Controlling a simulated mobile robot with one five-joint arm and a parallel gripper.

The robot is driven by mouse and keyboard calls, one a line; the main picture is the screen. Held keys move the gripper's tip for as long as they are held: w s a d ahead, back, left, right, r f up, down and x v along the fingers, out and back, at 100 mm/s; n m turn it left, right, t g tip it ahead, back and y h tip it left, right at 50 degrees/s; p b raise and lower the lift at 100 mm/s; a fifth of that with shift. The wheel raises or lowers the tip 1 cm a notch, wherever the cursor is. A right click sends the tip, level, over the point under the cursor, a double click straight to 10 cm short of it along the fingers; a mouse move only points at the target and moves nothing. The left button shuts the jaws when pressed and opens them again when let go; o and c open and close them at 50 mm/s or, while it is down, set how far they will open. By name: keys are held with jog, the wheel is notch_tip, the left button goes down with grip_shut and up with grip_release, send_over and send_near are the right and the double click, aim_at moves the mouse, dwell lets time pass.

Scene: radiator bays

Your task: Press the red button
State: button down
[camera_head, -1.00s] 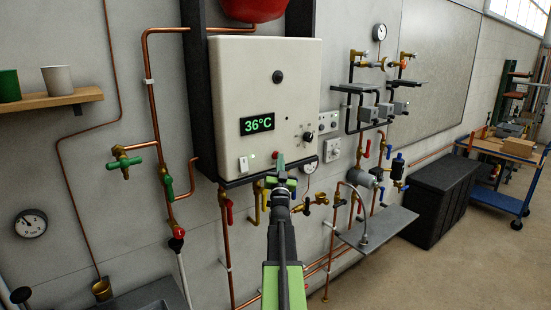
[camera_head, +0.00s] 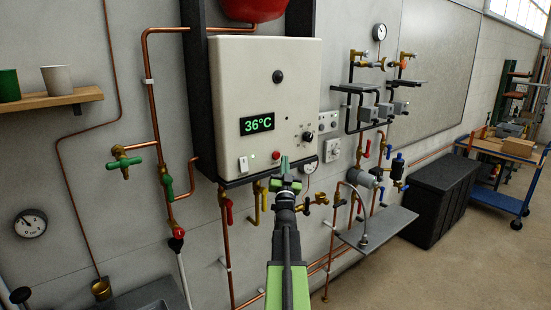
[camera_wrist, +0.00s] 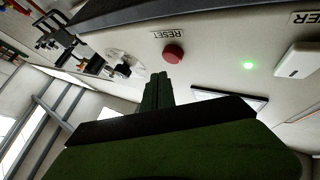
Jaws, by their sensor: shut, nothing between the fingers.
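The red button (camera_head: 276,155) is a small round knob low on the front of the cream boiler box (camera_head: 262,85). In the wrist view the red button (camera_wrist: 173,54) stands out from the panel beside the word RESET. My gripper (camera_head: 284,163) is shut and empty, a little right of and below the button in the head view. In the wrist view its dark green fingertips (camera_wrist: 158,78) lie just below the button in the picture, with a small visible gap. I cannot tell how far the tips are from the panel. The button is fully in view.
The panel also has a 36°C display (camera_head: 257,123), a white switch (camera_head: 243,164), a green light and a black dial (camera_head: 307,137). Pipes and a red-handled valve (camera_head: 229,211) hang below the box. A grey shelf (camera_head: 376,229) and a black chest (camera_head: 441,203) stand to the right.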

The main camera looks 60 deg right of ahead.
jog(key=s, duration=0.2)
jog(key=s+a, duration=0.1)
jog(key=shift+s+a, duration=0.15)
jog(key=shift+s, duration=0.25)
dwell(0.6)
